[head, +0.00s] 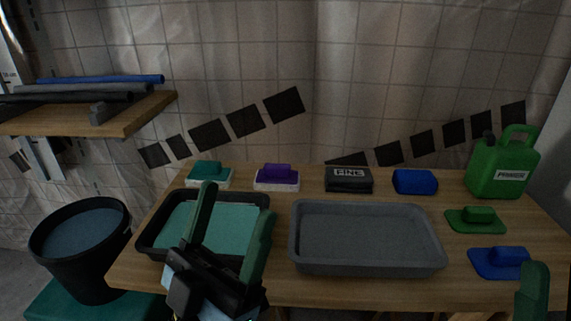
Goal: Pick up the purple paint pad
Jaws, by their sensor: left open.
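The purple paint pad (277,176) lies at the back of the wooden table, left of centre. It has a purple top with a grip block and a pale pad underneath. My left gripper (233,215) is open and empty, with its green fingers pointing away from me. In the picture it overlaps the black tray, nearer to me than the purple pad and to its left. The gripper and the pad are apart. Only a green finger part of my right gripper (532,292) shows at the lower right edge, so its opening cannot be judged.
A teal pad (209,173) sits left of the purple one. A black tray with teal paint (155,222) and a grey tray (367,269) stand in front. A black FINE block (349,181), blue block (415,182), green primer can (502,172), and green and blue floats (500,263) are rightward.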

